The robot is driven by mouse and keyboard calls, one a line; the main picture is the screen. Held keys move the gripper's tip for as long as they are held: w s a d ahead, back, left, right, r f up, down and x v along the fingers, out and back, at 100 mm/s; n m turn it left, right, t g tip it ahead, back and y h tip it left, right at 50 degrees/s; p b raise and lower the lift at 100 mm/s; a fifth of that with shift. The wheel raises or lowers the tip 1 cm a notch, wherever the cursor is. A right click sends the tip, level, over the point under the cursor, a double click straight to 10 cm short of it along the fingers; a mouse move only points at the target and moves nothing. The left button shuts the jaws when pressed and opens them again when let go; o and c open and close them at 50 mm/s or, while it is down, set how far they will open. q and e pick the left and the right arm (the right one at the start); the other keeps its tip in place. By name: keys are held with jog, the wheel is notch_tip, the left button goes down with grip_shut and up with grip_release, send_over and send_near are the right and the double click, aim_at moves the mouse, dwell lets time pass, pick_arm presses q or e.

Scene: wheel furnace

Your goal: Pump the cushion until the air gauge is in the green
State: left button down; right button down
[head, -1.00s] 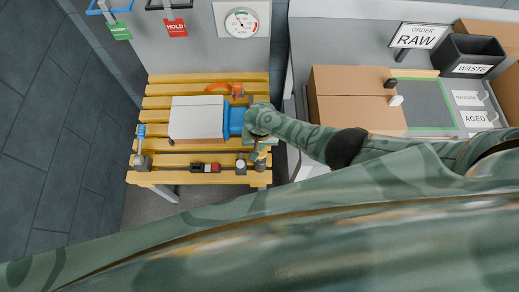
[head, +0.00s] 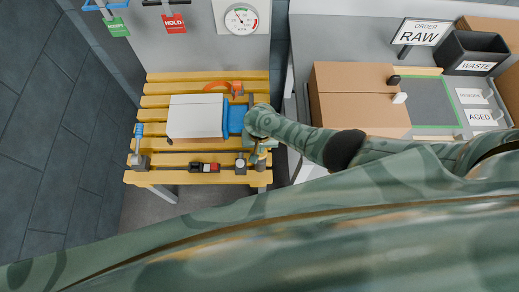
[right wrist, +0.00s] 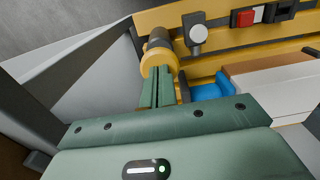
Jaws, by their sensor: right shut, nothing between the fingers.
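The blue cushion (head: 236,119) lies on the yellow slatted bench against the right end of a white-topped box (head: 196,112). It also shows in part in the right wrist view (right wrist: 212,88). The round air gauge (head: 241,19) is on the panel behind; its thin needle seems to point up and left, away from the green arc, but is small. A dark cylinder with a yellow collar (right wrist: 158,54), seemingly the pump, stands at the bench's right front. My right gripper (right wrist: 160,72) is shut and empty, its fingertips at the yellow collar; contact is unclear. My left gripper is out of view.
An orange strap (head: 222,86) lies behind the box. A red-and-black fitting (head: 204,167) is along the bench's front rail. A brown carton (head: 360,98) and a black waste bin (head: 472,52) stand on the counter to the right. The floor left of the bench is clear.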

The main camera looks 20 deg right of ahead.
jog(key=shift+f+b, duration=1.05)
jog(key=shift+f, duration=0.45)
jog(key=shift+r, duration=0.25)
notch_tip(320, 180, up, 5)
jog(key=p, duration=0.5)
jog(key=shift+r, duration=0.15)
notch_tip(320, 180, up, 6)
jog(key=p, duration=0.6)
